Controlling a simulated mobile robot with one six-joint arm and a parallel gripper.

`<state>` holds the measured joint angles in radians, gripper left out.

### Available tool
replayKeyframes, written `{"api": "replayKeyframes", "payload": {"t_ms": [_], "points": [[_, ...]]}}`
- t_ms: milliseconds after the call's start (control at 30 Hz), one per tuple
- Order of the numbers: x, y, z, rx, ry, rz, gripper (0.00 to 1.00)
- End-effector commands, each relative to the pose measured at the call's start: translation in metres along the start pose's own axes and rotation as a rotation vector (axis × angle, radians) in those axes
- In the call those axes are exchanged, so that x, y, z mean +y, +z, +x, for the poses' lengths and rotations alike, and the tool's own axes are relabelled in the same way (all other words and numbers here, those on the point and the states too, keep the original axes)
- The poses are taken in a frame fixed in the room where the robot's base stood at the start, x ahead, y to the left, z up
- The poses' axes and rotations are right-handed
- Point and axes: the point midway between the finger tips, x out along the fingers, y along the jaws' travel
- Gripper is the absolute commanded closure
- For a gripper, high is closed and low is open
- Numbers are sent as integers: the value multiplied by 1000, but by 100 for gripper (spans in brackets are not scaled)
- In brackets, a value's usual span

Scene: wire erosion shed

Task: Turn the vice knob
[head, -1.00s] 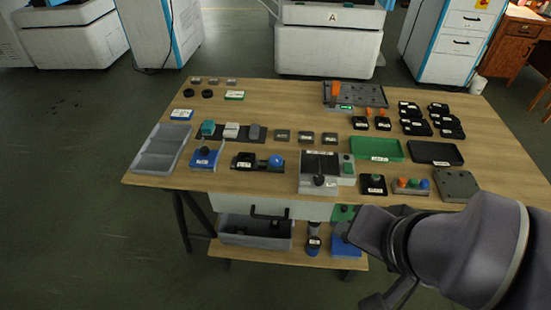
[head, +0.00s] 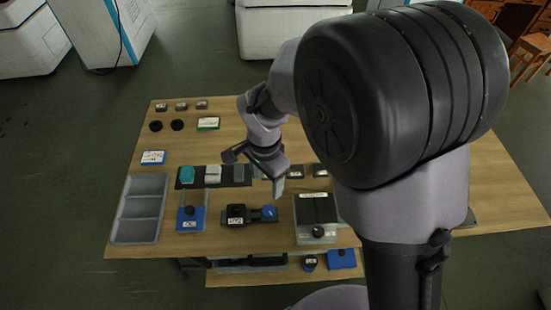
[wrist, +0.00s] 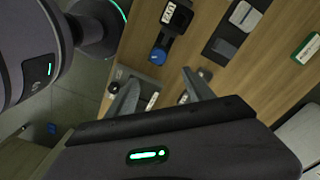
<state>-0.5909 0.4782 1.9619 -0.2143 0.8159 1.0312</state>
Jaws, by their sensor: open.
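The black vice (head: 241,213) with a white label lies near the table's front edge in the head view. Its blue knob (head: 269,213) is at its right end. In the wrist view the vice (wrist: 176,18) and the blue knob (wrist: 157,55) show at top centre, beyond my fingers. My gripper (head: 277,187) is above the table, pointing down, just behind the knob in the head view. In the wrist view my gripper (wrist: 160,76) has its fingers apart with nothing gripped. The knob looks apart from the fingers.
A blue fixture (head: 191,223) stands left of the vice. A grey box with a black knob (head: 318,231) stands right of it. A grey tray (head: 139,232) lies at the left. Small blocks sit on a dark strip (head: 240,174) behind.

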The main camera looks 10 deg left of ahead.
Motion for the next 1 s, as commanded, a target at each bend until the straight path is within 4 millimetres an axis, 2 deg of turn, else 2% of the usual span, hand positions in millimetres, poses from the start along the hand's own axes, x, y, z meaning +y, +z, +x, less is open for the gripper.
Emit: {"api": "replayKeyframes", "payload": {"t_ms": [33, 200, 300, 433, 600, 933, 1000], "points": [[1, 0, 19, -2, 4, 1, 39], [2, 0, 74, -2, 4, 0, 39], [2, 0, 103, -2, 4, 1, 39], [2, 0, 133, -2, 3, 1, 39], [2, 0, 152, -1, 1, 1, 39], [1, 0, 156, -1, -1, 1, 39], [1, 0, 156, -1, -1, 1, 50]]}}
